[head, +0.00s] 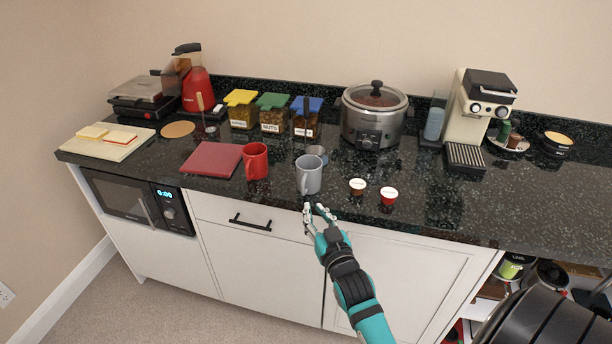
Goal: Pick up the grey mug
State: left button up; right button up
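The grey mug (308,176) stands upright on the dark speckled counter (330,212), near its front edge, with its handle towards the front. My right gripper (316,207) is just in front of and below the mug in the picture. Its two fingertips are spread apart with nothing between them. I cannot tell whether a fingertip touches the mug. My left gripper is not in view.
A red mug (256,162) stands left of the grey mug, by a dark red board (211,160). Two small capsules (357,187) (389,196) lie to the right. Jars (273,114), a slow cooker (374,116) and a coffee machine (478,110) stand behind. Counter space at right front is clear.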

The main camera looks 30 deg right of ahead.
aim_at(303, 191)
jog(key=x, duration=0.4)
jog(key=shift+w, duration=0.25)
jog(key=p+x, duration=0.1)
jog(key=x, duration=0.4)
jog(key=shift+w+d+f+p, duration=0.15)
jog(key=shift+w+p, duration=0.05)
jog(key=shift+p, duration=0.2)
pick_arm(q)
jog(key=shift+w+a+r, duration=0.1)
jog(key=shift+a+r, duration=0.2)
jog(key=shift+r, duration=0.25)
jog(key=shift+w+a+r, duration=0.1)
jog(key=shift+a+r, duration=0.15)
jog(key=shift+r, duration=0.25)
pick_arm(e)
jog(key=shift+s, duration=0.1)
grip_shut()
